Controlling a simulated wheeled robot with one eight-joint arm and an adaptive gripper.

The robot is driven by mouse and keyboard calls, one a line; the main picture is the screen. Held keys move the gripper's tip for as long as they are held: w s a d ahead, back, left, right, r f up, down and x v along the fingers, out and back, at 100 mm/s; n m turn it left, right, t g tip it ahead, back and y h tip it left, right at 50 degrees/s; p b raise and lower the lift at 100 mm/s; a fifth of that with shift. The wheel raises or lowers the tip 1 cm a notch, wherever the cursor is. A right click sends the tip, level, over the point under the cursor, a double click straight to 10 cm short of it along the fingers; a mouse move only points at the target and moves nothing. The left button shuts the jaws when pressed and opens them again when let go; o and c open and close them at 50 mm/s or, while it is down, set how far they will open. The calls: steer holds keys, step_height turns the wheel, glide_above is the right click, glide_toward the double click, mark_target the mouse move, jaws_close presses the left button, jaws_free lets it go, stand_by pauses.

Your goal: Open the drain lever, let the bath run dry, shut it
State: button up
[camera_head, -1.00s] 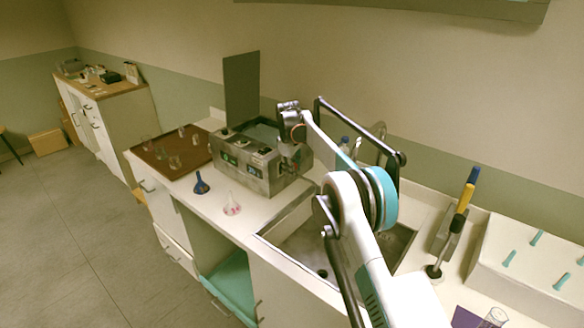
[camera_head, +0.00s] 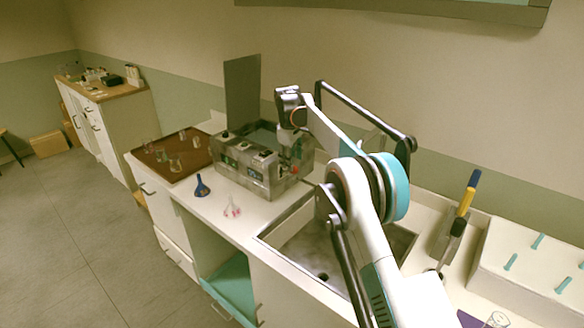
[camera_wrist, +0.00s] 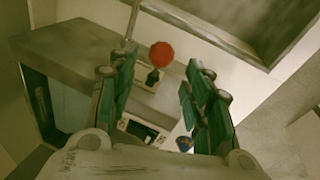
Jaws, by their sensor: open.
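The bath (camera_head: 250,170) is a grey metal box on the counter with its lid (camera_head: 242,92) standing up. In the head view a small red spot (camera_head: 296,168) shows at its right end, near my gripper (camera_head: 297,152). In the wrist view a red round knob (camera_wrist: 161,54) on a short dark stem stands out from the metal box, probably the drain lever. My gripper (camera_wrist: 162,66) is open, with a green-padded finger on each side of the knob in the picture. I cannot tell whether they touch it. The water level is not clear.
A metal sink (camera_head: 325,255) lies right of the bath. A blue funnel (camera_head: 202,186) and a clear flask (camera_head: 232,208) stand in front of it. A brown tray (camera_head: 165,165) with glassware is at the left. A white peg block (camera_head: 530,260) stands at the right.

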steer(key=shift+v, duration=2.8)
steer(key=s+d+r+m+t+b, duration=0.1)
steer(key=s+d+r+m+b, duration=0.15)
steer(key=s+d+r, duration=0.7)
steer(key=s+d+r+m+t, duration=0.1)
steer(key=s+d+r+m, duration=0.1)
steer(key=s, duration=0.4)
steer(key=s+d+r+m, duration=0.1)
steer(key=s+d+r, duration=0.15)
steer(key=s, duration=0.45)
steer(key=s+d+f+m+t+b, duration=0.1)
steer(key=s+d+f+m, duration=0.15)
steer(key=s, duration=0.55)
steer(key=s+d+f+m+b, duration=0.1)
steer(key=s+d+f+b, duration=0.15)
steer(key=s, duration=0.65)
steer(key=s+d+f+m+t, duration=0.1)
steer(key=s+d+f+m, duration=0.2)
steer(key=s+f, duration=0.8)
steer(key=s, duration=0.3)
steer(key=shift+s+d, duration=0.2)
steer(key=shift+s, duration=0.05)
